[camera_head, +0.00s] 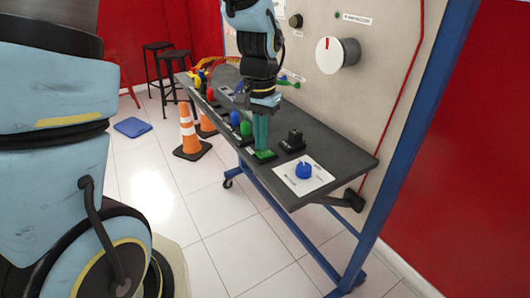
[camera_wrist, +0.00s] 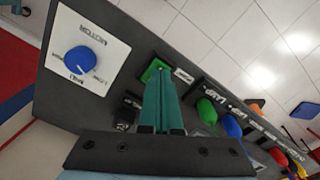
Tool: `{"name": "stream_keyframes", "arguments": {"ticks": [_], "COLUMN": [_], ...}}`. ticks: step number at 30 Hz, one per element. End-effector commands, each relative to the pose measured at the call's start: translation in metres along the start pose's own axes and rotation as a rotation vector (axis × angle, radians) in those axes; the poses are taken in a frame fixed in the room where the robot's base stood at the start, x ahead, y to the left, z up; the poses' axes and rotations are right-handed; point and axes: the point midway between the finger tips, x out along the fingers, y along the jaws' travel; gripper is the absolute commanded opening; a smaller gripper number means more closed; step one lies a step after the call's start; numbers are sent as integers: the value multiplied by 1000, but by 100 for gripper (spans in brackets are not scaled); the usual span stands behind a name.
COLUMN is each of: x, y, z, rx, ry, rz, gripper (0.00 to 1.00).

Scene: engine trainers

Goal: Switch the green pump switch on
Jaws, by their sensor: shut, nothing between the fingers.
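The green pump switch (camera_head: 263,156) is a small green square base on the dark bench top, beside a small white label. My gripper (camera_head: 260,146) points down over it with its teal fingers shut together and nothing between them. In the wrist view the green switch (camera_wrist: 149,72) shows around the tips of my shut fingers (camera_wrist: 159,72). The fingers hide most of it, so I cannot tell its position or whether they touch it.
A blue knob (camera_head: 303,171) on a white MOTOR plate and a black switch block (camera_head: 293,142) lie to the right. Green (camera_head: 235,118), blue (camera_head: 246,129) and other coloured levers stand to the left. The upright panel (camera_head: 385,95) rises behind. A traffic cone (camera_head: 189,137) stands on the floor.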

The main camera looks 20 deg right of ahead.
Motion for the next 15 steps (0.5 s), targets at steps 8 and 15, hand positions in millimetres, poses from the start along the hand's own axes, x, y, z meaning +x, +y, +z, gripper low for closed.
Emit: {"name": "stream_keyframes", "arguments": {"ticks": [8, 15], "x": [5, 8], "y": [0, 0], "z": [0, 0], "rx": [0, 0], "ry": [0, 0], "rz": [0, 0], "gripper": [0, 0]}}
